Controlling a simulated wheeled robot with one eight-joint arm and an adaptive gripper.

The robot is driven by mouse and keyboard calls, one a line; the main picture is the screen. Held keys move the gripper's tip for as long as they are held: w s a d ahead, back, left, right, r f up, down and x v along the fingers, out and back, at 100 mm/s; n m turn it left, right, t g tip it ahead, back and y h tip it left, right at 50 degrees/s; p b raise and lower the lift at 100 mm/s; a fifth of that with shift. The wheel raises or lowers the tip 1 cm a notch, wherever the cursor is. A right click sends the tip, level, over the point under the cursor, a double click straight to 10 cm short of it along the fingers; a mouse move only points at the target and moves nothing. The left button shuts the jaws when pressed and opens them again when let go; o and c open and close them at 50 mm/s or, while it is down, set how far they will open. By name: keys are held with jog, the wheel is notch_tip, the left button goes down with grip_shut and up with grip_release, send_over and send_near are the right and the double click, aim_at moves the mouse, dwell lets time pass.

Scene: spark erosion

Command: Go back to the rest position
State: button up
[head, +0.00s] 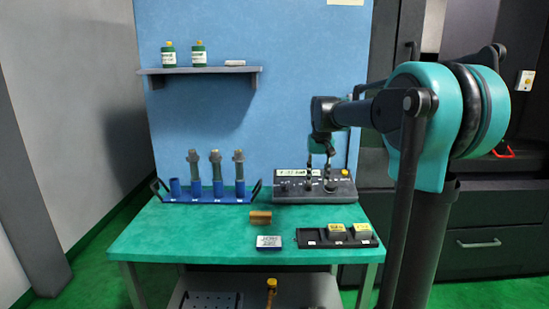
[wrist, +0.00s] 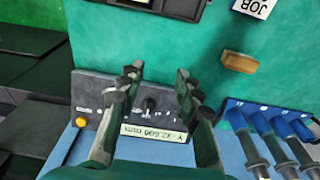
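My gripper (head: 319,180) is at the back right of the green table, in front of and over the grey control box. In the wrist view its two fingers (wrist: 158,76) are spread apart with nothing held between them. The control box (head: 287,194) has a display, a dark knob and a yellow button; in the wrist view the box (wrist: 88,88) lies beyond the fingers, with the knob between them. The display reads about "Y 32.600 mm" there. I cannot tell whether the fingertips touch the box.
A blue rack (head: 240,199) with several holders stands at the table's back left. A brown block (head: 260,217), a label card (head: 269,242) and a black tray (head: 312,244) with two grey blocks lie in front. A shelf (head: 212,70) with bottles hangs above. The table's front left is clear.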

jog(key=s+d+f+t, duration=0.1)
jog(key=s+d+f, duration=0.1)
jog(key=s+f, duration=0.9)
jog(key=s+d+f+t, duration=0.1)
jog(key=s+d+f, duration=0.1)
jog(key=s+f, duration=1)
jog(key=s, duration=0.5)
jog(key=shift+t, duration=0.3)
